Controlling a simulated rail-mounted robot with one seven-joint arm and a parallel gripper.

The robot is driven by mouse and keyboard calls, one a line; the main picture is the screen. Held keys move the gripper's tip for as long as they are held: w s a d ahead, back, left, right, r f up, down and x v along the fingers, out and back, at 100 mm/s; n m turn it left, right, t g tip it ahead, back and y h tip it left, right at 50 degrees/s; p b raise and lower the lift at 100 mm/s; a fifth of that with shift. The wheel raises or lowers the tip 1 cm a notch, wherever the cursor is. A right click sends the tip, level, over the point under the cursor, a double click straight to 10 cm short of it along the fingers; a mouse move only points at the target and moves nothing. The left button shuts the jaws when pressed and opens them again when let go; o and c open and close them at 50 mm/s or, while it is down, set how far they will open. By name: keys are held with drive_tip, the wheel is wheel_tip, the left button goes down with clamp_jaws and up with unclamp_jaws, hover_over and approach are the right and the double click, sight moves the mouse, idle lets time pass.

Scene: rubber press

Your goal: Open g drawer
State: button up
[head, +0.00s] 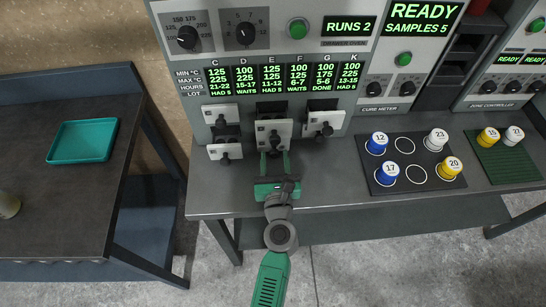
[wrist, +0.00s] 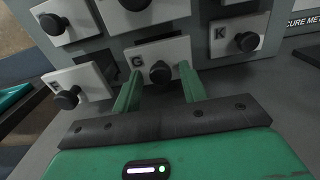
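The G drawer (wrist: 178,52) has a pale front marked G and a round black knob (wrist: 160,73). It is in the lower row, between the F drawer and the K drawer in the wrist view. My green gripper (wrist: 160,69) is open, one finger on each side of the G knob, with visible gaps between the fingers and the knob. In the head view my gripper (head: 275,156) reaches in just under the middle upper drawer, and the G drawer is mostly hidden there. I cannot tell whether the G front is fully flush.
The F drawer (wrist: 88,78) is close on the left, K (wrist: 222,41) on the right, and an upper drawer (wrist: 165,12) just above. Sample cups stand on a dark mat (head: 405,187) to the right. A teal tray (head: 82,155) lies on the left table.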

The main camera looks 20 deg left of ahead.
drive_tip(key=p+v, duration=0.1)
drive_tip(key=v, duration=0.7)
drive_tip(key=shift+w, duration=0.1)
idle(0.4)
